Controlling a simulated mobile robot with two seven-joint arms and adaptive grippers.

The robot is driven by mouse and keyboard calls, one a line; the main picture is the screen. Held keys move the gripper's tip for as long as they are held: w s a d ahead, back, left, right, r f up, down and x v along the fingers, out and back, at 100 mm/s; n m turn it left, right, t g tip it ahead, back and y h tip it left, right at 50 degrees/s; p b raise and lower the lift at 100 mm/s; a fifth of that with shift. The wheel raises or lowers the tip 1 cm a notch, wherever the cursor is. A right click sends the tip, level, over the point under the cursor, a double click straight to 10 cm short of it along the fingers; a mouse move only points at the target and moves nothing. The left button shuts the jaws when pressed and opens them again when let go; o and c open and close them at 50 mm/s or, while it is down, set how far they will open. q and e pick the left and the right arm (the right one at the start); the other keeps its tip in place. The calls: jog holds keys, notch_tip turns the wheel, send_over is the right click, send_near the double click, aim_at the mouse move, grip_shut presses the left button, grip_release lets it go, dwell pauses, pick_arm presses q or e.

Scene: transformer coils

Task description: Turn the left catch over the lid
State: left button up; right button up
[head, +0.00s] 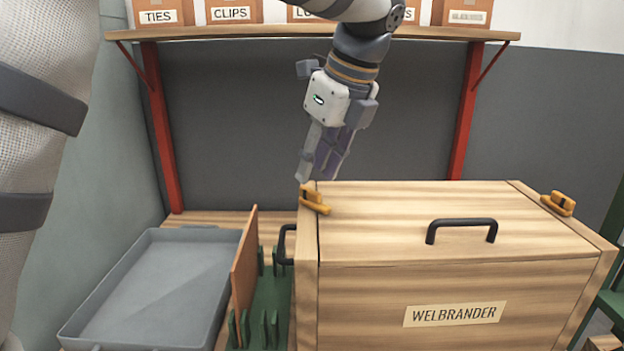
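A wooden crate with a closed lid (400,235) stands at the right, with a black handle (461,224) on top. The left catch (315,206) is a small orange piece at the lid's back left corner, close to the seam between end wall and lid. Whether it overlaps the lid is hard to tell. My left gripper (318,176) points down just above and behind this catch, apparently apart from it. Its fingers look close together from this angle, so their opening is unclear. A second orange catch (559,204) sits at the right end. My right gripper is out of view.
A grey tray (160,285) lies left of the crate. A brown upright board (244,265) and a green rack (268,305) stand between them. A black side handle (286,245) sticks out from the crate. A shelf (240,33) with labelled boxes is behind.

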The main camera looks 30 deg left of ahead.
aim_at(310, 189)
pick_arm(q)
jog(key=x, duration=0.4)
jog(key=shift+w+f, duration=0.1)
jog(key=shift+w, duration=0.05)
grip_shut()
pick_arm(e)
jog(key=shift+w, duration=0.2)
pick_arm(q)
jog(key=shift+w+n, duration=0.1)
jog(key=shift+n, duration=0.4)
jog(key=shift+n+g, duration=0.3)
jog(key=shift+n, duration=0.2)
jog(key=shift+w+n+g, duration=0.15)
jog(key=shift+n+g, duration=0.35)
jog(key=shift+n, duration=0.6)
jog(key=shift+w+a+n+g+b, duration=0.15)
jog(key=shift+n+g+b, duration=0.55)
jog(key=shift+n, duration=1.5)
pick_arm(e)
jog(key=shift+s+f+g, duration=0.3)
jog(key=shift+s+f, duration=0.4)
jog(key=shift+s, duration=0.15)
pick_arm(q)
jog(key=shift+n+h, duration=0.3)
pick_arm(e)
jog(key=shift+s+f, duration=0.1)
